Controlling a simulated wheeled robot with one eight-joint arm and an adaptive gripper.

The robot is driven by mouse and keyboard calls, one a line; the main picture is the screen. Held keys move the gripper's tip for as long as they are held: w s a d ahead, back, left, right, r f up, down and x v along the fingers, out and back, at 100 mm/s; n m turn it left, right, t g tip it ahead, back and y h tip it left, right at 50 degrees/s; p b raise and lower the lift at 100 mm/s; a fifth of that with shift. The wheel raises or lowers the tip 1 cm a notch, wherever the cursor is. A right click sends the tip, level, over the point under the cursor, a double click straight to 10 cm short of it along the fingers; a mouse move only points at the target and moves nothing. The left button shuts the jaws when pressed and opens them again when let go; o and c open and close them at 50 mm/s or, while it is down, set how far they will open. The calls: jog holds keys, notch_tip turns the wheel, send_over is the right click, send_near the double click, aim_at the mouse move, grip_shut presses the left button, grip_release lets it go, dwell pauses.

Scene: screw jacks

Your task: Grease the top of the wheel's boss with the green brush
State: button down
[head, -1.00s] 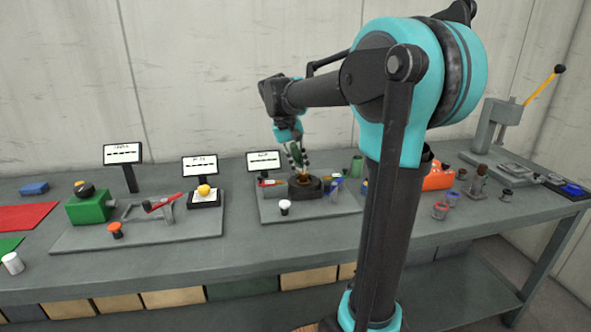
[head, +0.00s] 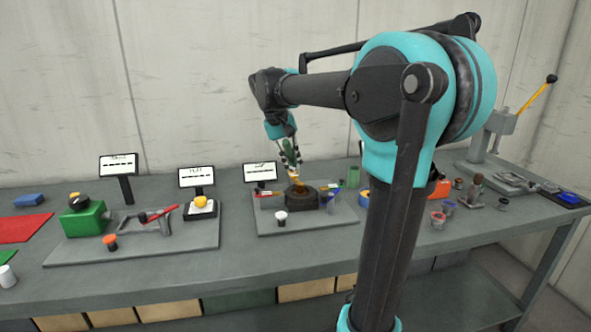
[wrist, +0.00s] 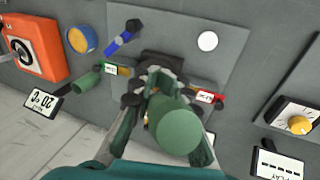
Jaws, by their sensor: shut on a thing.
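My gripper (head: 291,164) is shut on the green brush (head: 290,153), above the dark round wheel (head: 302,199) on a grey plate. In the wrist view, the brush's green handle end (wrist: 178,130) points toward the camera between my gripper's fingers (wrist: 160,100). An orange-yellow part (head: 295,180) shows just under the fingertips, over the wheel's middle. The wheel (wrist: 160,64) is partly visible beyond the brush in the wrist view. The brush hides the wheel's boss there, and I cannot tell whether the bristles touch it.
A small display (head: 260,172) stands behind the wheel, and a white knob (head: 281,217) sits in front. A red-handled tool (wrist: 207,97) and a blue tool (wrist: 124,37) lie beside the wheel. A green block (head: 86,218) stands on another plate at left.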

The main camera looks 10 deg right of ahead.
aim_at(290, 156)
jog(key=shift+s+a+r, duration=0.15)
jog(key=shift+a+r, duration=0.05)
jog(key=shift+r, duration=0.25)
jog(key=shift+s+v, duration=0.15)
jog(key=shift+v, duration=0.6)
jog(key=shift+s+v, duration=0.2)
jog(key=shift+v, duration=0.55)
jog(key=shift+a, duration=0.1)
jog(key=shift+w, duration=0.1)
